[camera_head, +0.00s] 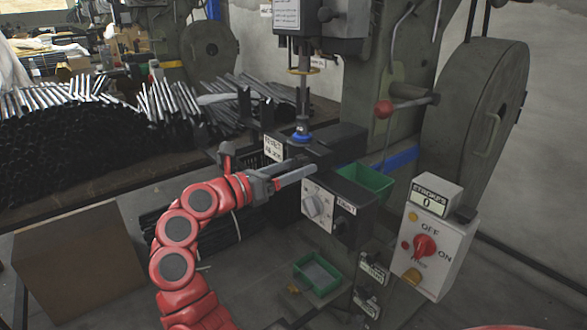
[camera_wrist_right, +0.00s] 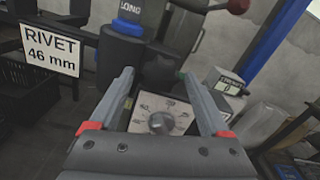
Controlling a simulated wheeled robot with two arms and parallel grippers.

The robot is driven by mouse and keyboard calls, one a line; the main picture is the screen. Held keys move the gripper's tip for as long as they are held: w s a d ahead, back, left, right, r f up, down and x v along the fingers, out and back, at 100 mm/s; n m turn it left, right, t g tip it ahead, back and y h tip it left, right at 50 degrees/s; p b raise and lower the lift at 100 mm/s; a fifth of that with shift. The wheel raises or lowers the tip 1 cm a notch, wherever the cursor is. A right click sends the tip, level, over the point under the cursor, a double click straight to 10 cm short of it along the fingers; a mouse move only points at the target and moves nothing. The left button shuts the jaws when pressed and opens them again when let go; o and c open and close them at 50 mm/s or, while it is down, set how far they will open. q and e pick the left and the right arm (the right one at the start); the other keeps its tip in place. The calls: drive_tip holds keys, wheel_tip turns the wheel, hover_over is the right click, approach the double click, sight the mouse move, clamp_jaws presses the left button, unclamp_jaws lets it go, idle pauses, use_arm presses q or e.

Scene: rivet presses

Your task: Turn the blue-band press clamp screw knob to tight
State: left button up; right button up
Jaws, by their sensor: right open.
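The blue-band press (camera_head: 301,136) stands ahead; its blue ring sits low on the vertical spindle. A blue band (camera_wrist_right: 128,27) with the word LONG above it shows in the wrist view. A control box on the press carries a grey dial knob (camera_head: 312,205); the wrist view shows this knob (camera_wrist_right: 161,122) with a numbered scale, beyond and between my fingers. I cannot tell which part is the clamp screw knob. My right gripper (camera_head: 312,172) is open and empty in front of the press, above the dial. Its two fingers are apart in the wrist view (camera_wrist_right: 157,75). My left gripper is out of view.
A RIVET 46 mm sign (camera_wrist_right: 51,50) is left of the fingers. A red-ball lever (camera_head: 383,109), green bin (camera_head: 366,180) and switch box (camera_head: 432,247) lie to the right. A lower green tray (camera_head: 317,274) is below. Rods fill a bench (camera_head: 110,185) at left.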

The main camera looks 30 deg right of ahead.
drive_tip(key=s+a+p, duration=0.1)
drive_tip(key=a+p, duration=0.2)
drive_tip(key=a, duration=1.4)
drive_tip(key=shift+s+a, duration=0.15)
